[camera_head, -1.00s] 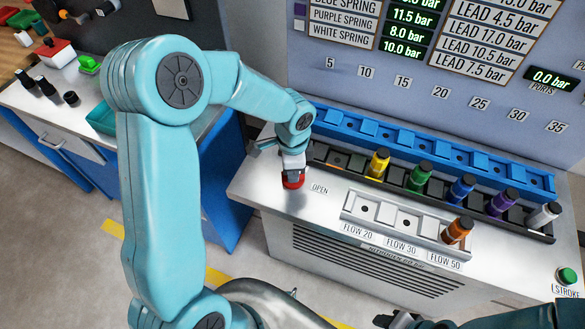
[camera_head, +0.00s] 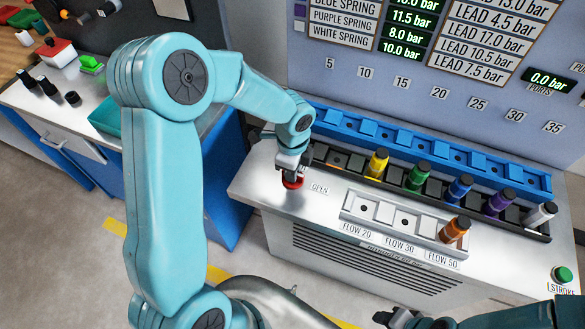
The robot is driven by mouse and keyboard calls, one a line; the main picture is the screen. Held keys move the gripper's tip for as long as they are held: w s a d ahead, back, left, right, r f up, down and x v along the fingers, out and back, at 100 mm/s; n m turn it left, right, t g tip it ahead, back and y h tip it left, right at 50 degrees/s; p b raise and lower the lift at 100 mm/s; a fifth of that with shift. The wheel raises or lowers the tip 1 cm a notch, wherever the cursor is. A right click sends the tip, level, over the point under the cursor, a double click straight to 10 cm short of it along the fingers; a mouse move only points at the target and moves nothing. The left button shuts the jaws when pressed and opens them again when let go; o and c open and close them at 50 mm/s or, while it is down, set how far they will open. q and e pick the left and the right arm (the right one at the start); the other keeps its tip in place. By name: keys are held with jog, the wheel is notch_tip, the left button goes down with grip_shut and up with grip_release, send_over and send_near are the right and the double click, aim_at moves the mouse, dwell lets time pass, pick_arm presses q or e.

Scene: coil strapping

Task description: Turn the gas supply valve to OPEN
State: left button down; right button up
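The red valve handle (camera_head: 293,183) sits on the left end of the metal bench top, just left of the OPEN label (camera_head: 319,188). My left gripper (camera_head: 291,174) is right above it, pointing down, with its dark fingers against the handle and partly covering it. Whether the fingers are closed on the handle is too small to tell. My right gripper (camera_head: 386,319) is at the bottom edge, away from the valve, and only partly in view.
A dark rack (camera_head: 335,158) holds several coloured cylinders, with a blue rack (camera_head: 400,138) behind it. A green button (camera_head: 562,274) is at the right. The panel display (camera_head: 550,80) reads 0.0 bar.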

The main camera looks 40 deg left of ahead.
pick_arm(q)
jog(key=shift+w, duration=0.1)
jog(key=c, duration=1.1)
grip_release()
jog(key=shift+d, duration=0.1)
jog(key=shift+r, duration=0.1)
notch_tip(320, 180, up, 16)
jog(key=shift+r, duration=0.15)
